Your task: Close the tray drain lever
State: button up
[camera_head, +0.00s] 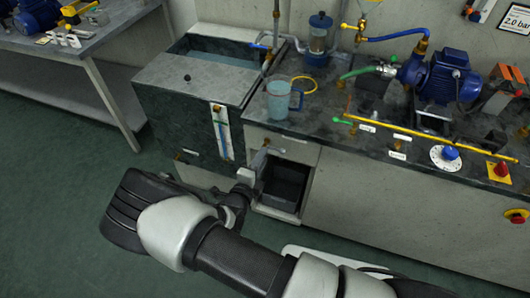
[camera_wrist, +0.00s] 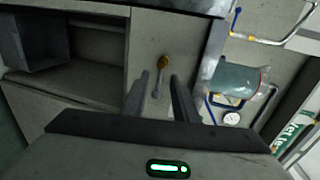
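A small lever (camera_wrist: 160,75) with a brass fitting and a grey handle sits on the cabinet front in the wrist view, beside the open compartment. I take it to be the tray drain lever; no label on it is readable. My gripper (camera_wrist: 159,92) is open, its two dark fingers apart on either side of the lever's handle in the picture. I cannot tell whether they touch it. In the head view my gripper (camera_head: 251,176) is at the cabinet front by the compartment, and partly hides the lever there.
The compartment holds a dark bin (camera_head: 286,186). Above it, the counter carries a blue-green jug (camera_head: 278,100), a yellow pipe (camera_head: 420,134) and a blue pump (camera_head: 440,76). A water tank (camera_head: 180,112) stands left of the compartment.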

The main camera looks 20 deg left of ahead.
jog(key=p+v, duration=0.1)
jog(key=v, duration=1.2)
jog(key=shift+s, duration=0.2)
jog(key=shift+r, duration=0.1)
jog(key=w+d+r+m+g+h, duration=0.1)
jog(key=d+r+m+g+h, duration=0.35)
jog(key=d+r+m, duration=0.95)
jog(key=w+d+r+m+g+h, duration=0.1)
jog(key=w+d+r+m+g, duration=0.1)
jog(key=d+r+m+g, duration=1.1)
jog(key=s+d+r+m+t+y, duration=0.35)
jog(key=s+r+m, duration=0.2)
jog(key=m, duration=0.75)
jog(key=s+d+r+m+t+y, duration=0.2)
jog(key=s+r+m+t+y, duration=0.3)
jog(key=m, duration=0.8)
notch_tip(320, 180, up, 14)
jog(key=g+h+p, duration=0.1)
jog(key=p, duration=1.2)
jog(key=shift+w+a+h, duration=0.3)
jog(key=shift+w, duration=0.05)
